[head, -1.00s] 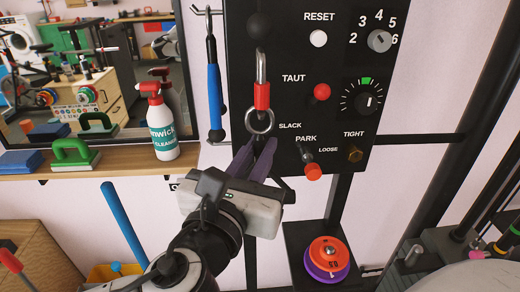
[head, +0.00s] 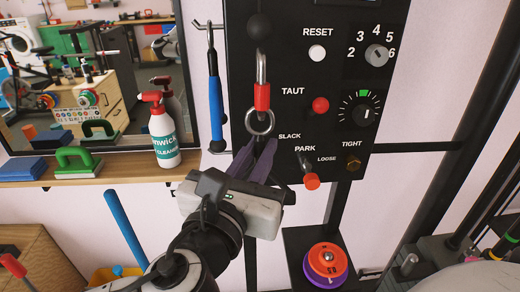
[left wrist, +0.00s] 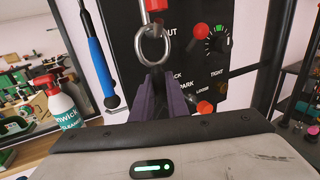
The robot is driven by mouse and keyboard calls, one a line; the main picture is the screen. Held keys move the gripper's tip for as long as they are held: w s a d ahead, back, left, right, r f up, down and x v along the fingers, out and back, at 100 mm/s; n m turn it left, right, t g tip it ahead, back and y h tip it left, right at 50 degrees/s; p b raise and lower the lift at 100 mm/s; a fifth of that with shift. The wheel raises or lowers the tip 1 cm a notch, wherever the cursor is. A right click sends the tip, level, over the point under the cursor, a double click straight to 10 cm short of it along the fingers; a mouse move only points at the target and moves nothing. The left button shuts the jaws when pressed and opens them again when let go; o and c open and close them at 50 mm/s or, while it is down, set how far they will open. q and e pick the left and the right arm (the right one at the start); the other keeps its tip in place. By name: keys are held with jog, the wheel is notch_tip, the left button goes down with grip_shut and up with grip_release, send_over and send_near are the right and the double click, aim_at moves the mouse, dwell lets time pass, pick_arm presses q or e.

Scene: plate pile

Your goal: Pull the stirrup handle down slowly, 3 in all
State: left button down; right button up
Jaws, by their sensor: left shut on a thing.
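My left gripper (head: 257,158) is shut just below a steel ring (head: 260,121), with its dark purple fingers together. The ring hangs from a carabiner with a red sleeve (head: 262,97), below a black ball (head: 259,27). The stirrup handle is mostly hidden by my fingers and gripper body, so its shape does not show. In the left wrist view the ring (left wrist: 154,46) stands right above the closed fingers (left wrist: 155,98). My right gripper is not in view.
Behind is a black panel with a white RESET button (head: 317,53), red knobs (head: 320,105), and dials (head: 377,55). A blue-handled bar (head: 215,95) hangs left of it. A spray bottle (head: 163,135) stands on the shelf. Orange and purple discs (head: 327,262) lie low right.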

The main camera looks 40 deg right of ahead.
pick_arm(q)
jog(key=shift+r+p, duration=0.95)
jog(key=shift+p, duration=0.1)
jog(key=shift+f, duration=0.1)
jog(key=shift+r, duration=1.7)
